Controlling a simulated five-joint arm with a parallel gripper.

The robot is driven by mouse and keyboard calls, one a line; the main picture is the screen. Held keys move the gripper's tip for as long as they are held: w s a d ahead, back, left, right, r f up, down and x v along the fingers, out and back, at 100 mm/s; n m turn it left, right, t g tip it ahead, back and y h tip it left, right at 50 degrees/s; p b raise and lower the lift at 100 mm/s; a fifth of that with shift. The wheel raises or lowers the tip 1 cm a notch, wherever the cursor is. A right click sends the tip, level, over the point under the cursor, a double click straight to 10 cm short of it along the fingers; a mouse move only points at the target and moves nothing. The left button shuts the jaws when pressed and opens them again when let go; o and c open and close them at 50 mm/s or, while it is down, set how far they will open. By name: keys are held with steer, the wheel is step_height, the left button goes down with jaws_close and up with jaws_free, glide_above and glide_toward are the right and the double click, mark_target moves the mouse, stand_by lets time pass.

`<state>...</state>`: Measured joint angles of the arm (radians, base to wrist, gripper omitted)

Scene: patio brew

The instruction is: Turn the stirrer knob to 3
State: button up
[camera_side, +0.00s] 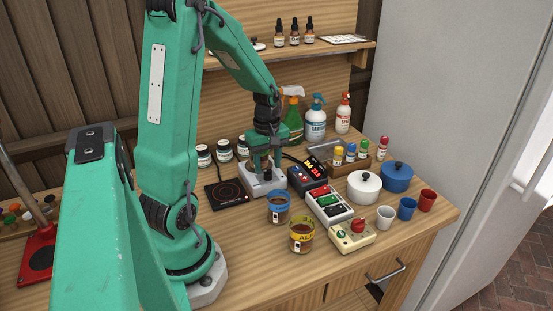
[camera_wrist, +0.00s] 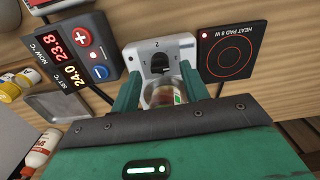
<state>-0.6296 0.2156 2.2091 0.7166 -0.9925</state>
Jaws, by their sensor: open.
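The stirrer (camera_side: 266,181) is a pale grey box on the bench beneath my gripper (camera_side: 262,166). In the wrist view, the stirrer (camera_wrist: 178,50) shows a dark knob (camera_wrist: 160,63) on its face, with a "2" marked above it. Its exact setting is too small to read. A small glass jar with a red and green label (camera_wrist: 163,96) shows between my green fingers, just below the knob in the picture. My gripper (camera_wrist: 160,76) is open, with one finger on each side of the knob and jar. I cannot tell whether the fingers touch either. In the side view my gripper hides the knob.
A black heat pad (camera_side: 226,193) lies left of the stirrer, and a temperature controller (camera_side: 307,176) stands close on its right. Several small jars (camera_side: 224,150) stand behind the heat pad.

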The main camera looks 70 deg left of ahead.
mark_target(268, 171)
steer(key=shift+r, duration=2.65)
steer(key=shift+d+r, duration=0.15)
steer(key=shift+d, duration=0.1)
steer(key=s+d+r+m+t, duration=0.2)
steer(key=d+r+m, duration=0.3)
steer(key=d+m, duration=0.4)
steer(key=s+d+r+m+t, duration=0.3)
steer(key=d+r+m, duration=0.3)
steer(key=d+m, duration=0.3)
steer(key=shift+s+d+r+m+t, duration=0.25)
steer(key=shift+s+d+m+t, duration=0.05)
steer(key=shift+d, duration=0.65)
steer(key=shift+c, duration=0.3)
